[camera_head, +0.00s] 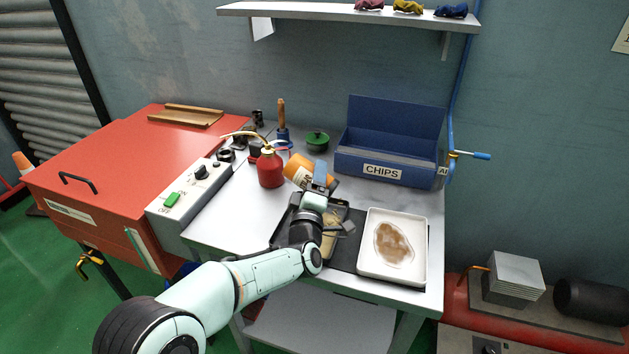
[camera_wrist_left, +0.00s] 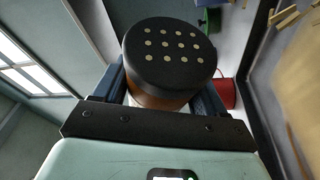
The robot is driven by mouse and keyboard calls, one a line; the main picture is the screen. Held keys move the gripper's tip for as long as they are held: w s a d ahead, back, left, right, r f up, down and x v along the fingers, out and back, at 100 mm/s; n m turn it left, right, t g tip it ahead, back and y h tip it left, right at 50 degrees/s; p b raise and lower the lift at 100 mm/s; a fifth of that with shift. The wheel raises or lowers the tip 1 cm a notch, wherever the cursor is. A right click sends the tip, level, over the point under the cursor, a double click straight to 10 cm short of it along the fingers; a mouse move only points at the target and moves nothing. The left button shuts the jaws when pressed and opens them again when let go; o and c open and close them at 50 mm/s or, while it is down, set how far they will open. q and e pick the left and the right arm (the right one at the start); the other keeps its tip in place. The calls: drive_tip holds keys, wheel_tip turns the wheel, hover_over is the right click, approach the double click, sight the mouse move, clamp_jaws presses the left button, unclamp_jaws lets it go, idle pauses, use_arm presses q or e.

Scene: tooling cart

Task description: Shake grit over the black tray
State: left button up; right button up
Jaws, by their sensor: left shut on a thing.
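My left gripper (camera_head: 318,182) is shut on an orange shaker (camera_head: 298,171) and holds it tilted above the cart top. In the left wrist view the shaker's black lid (camera_wrist_left: 168,54) with several pale holes shows between the fingers. The black tray (camera_head: 284,216) lies below and around my left wrist, which hides much of it. A tan patch (camera_head: 328,241) shows in it beside my wrist; I cannot tell what it is. No falling grit is visible. My right gripper is not in view.
A white tray (camera_head: 366,262) with a brown puddle stands to the right on a dark mat. Behind are a red oil can (camera_head: 270,170), a green-lidded pot (camera_head: 317,140) and a blue CHIPS bin (camera_head: 342,168). A red cabinet (camera_head: 120,165) is at left.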

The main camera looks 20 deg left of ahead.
use_arm(q)
drive_tip(key=shift+w, duration=0.15)
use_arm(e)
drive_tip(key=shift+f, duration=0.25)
